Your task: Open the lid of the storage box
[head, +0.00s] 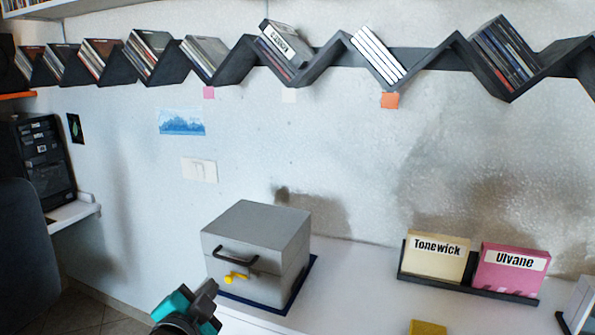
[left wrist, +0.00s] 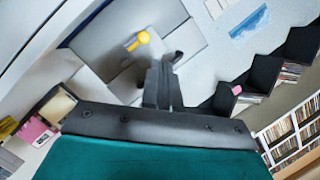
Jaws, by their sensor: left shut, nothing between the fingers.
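The storage box (head: 258,250) is grey and stands on a dark blue mat (head: 250,300) on the white table. Its lid (head: 258,222) is down. A dark bar handle (head: 236,257) and a yellow latch (head: 237,279) are on its front face. My left gripper (head: 206,292) is below and left of the handle, in front of the box, and its fingers are shut and empty. In the left wrist view the shut fingers (left wrist: 163,85) point at the box front, close to the handle (left wrist: 172,60) and the yellow latch (left wrist: 138,41). I cannot tell whether they touch the handle. My right gripper is not seen.
A dark stand (head: 470,285) to the right of the box holds a cream case (head: 436,258) and a pink case (head: 510,270). A yellow item (head: 427,327) lies at the front edge of view. Zigzag disc shelves (head: 330,60) run along the wall above. The tabletop between box and stand is clear.

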